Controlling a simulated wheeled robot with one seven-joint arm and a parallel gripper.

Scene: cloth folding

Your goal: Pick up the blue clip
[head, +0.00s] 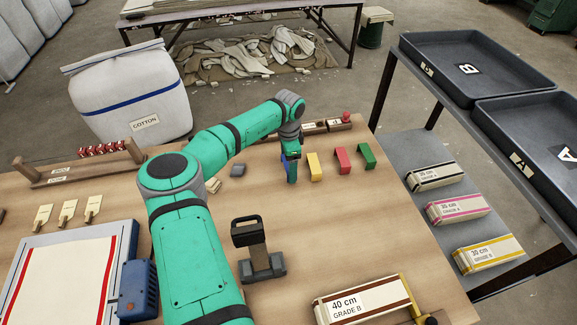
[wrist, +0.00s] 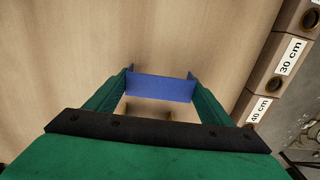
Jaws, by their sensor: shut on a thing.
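The blue clip (wrist: 161,88) sits between the two fingers of my gripper (wrist: 160,92) in the wrist view, spanning the gap between them. In the head view, my gripper (head: 290,174) points down at the back middle of the wooden table. Only a sliver of the blue clip (head: 284,160) shows there, the rest being hidden by my gripper. My gripper is shut on the clip. I cannot tell for sure whether the clip is clear of the table.
Yellow (head: 314,167), red (head: 343,160) and green (head: 367,156) clips stand just right of my gripper. A wooden rack (wrist: 262,100) with length labels lies behind. A dark stand (head: 262,262) and a labelled 40 cm box (head: 360,302) are nearer the front.

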